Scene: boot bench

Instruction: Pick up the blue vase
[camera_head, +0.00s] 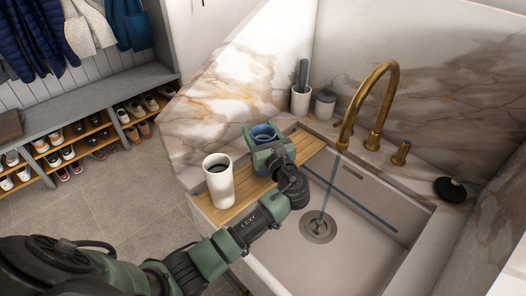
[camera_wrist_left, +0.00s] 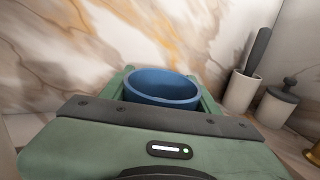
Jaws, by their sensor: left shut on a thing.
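The blue vase (camera_head: 263,132) stands upright on the wooden board beside the sink. My left gripper (camera_head: 262,139) is shut on it, with a finger on each side. In the left wrist view the vase (camera_wrist_left: 162,86) shows its round open rim between the two green fingers of the gripper (camera_wrist_left: 165,88). Its lower part is hidden behind the gripper body, so I cannot tell whether its base touches the board. My right gripper is not in view.
A white cup (camera_head: 218,184) stands close by on the wooden board (camera_head: 243,195). The sink (camera_head: 345,215) with a brass faucet (camera_head: 373,100) lies to the right. A brush holder (camera_head: 301,98) and a lidded jar (camera_head: 325,104) stand behind, near the marble wall.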

